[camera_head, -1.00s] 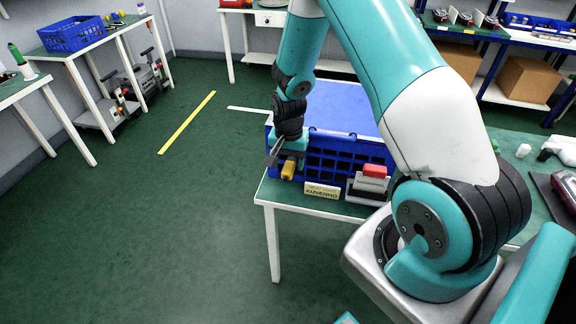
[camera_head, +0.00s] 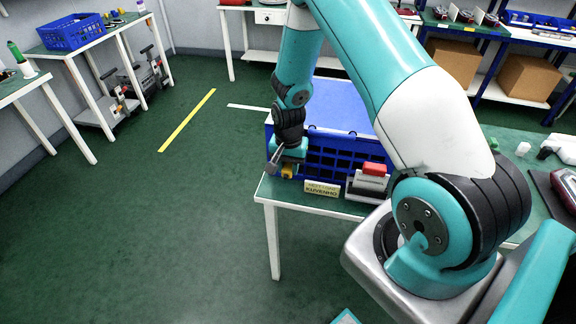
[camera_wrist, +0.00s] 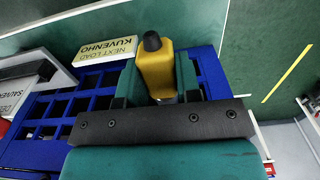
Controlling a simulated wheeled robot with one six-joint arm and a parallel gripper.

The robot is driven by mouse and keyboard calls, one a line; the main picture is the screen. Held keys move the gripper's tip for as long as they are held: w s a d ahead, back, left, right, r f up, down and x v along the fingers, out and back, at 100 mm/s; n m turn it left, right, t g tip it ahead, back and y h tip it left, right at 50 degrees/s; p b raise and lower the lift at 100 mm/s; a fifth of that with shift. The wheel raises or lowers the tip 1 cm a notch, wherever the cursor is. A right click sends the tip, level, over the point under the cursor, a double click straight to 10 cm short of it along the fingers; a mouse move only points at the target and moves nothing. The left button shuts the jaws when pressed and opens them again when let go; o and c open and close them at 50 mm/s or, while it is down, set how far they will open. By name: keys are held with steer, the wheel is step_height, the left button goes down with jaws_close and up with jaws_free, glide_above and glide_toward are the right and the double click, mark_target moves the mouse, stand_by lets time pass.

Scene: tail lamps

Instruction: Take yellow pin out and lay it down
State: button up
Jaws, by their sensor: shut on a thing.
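The yellow pin (camera_wrist: 155,68) has a thick yellow handle with a black tip. It sits between the two teal fingers of my gripper (camera_wrist: 160,84) in the wrist view, and the fingers are shut on it. In the head view, the yellow pin (camera_head: 287,171) is at the near left corner of the blue crate (camera_head: 330,152), with my gripper (camera_head: 288,164) over it and covering part of it. A metal part shows below the handle in the wrist view. The pin's lower end is hidden, so I cannot tell how deep it is seated.
A sign reading "NEXT LOAD KUVENHO" (camera_head: 322,189) stands at the table's front edge. A grey holder with a red block (camera_head: 374,169) stands to its right. The crate's grid wall is close to my gripper. Open green floor lies left of the table.

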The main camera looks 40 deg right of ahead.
steer(key=shift+s+a, duration=0.15)
steer(key=shift+a, duration=0.05)
steer(key=shift+s+a, duration=0.7)
steer(key=shift+a, duration=0.3)
steer(key=shift+a, duration=0.1)
steer(key=shift+s+a, duration=1.1)
steer(key=shift+a, duration=0.2)
